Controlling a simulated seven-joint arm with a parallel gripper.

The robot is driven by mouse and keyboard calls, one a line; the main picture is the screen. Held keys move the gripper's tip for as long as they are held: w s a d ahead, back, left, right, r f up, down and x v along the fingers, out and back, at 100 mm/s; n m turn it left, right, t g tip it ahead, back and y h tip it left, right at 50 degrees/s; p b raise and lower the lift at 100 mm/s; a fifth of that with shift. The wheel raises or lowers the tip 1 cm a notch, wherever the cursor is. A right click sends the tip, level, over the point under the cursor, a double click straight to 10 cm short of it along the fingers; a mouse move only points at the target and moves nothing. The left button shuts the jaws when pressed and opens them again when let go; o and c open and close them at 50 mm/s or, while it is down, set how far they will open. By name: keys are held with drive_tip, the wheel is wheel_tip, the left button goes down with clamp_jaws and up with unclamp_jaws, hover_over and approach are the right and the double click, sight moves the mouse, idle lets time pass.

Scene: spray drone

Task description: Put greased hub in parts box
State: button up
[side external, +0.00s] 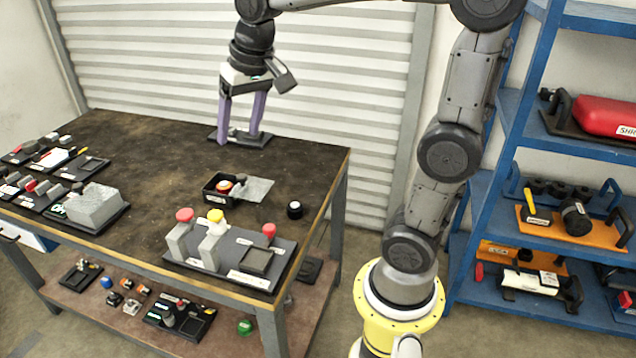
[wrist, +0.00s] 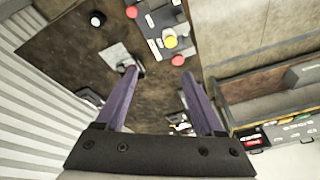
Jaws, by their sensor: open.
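My gripper (side external: 238,138) has two purple fingers spread apart with nothing between them, over the back of the dark worktable; the wrist view also shows it (wrist: 160,80). A dark flat holder (side external: 262,141) lies at the fingertips; I cannot tell whether they touch. No label confirms either one.
A grey sheet (side external: 257,189) lies against the box's right side. A fixture board (side external: 200,262) with upright blocks and red and yellow knobs occupies the front edge. A grey block (side external: 95,206) and small-parts trays fill the left. The table's middle is mostly clear.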

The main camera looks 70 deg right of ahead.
drive_tip(key=s+a+f+n+t, duration=0.1)
drive_tip(key=s+a+f+n, duration=0.1)
drive_tip(key=s, duration=0.6)
drive_tip(key=s+a+f+n+t, duration=0.1)
drive_tip(key=s+a+f+n, duration=0.2)
drive_tip(key=s, duration=0.5)
drive_tip(key=shift+s+a+f+n+y, duration=0.15)
drive_tip(key=shift+s+f+n+y, duration=0.1)
drive_tip(key=shift+f+n+y, duration=0.05)
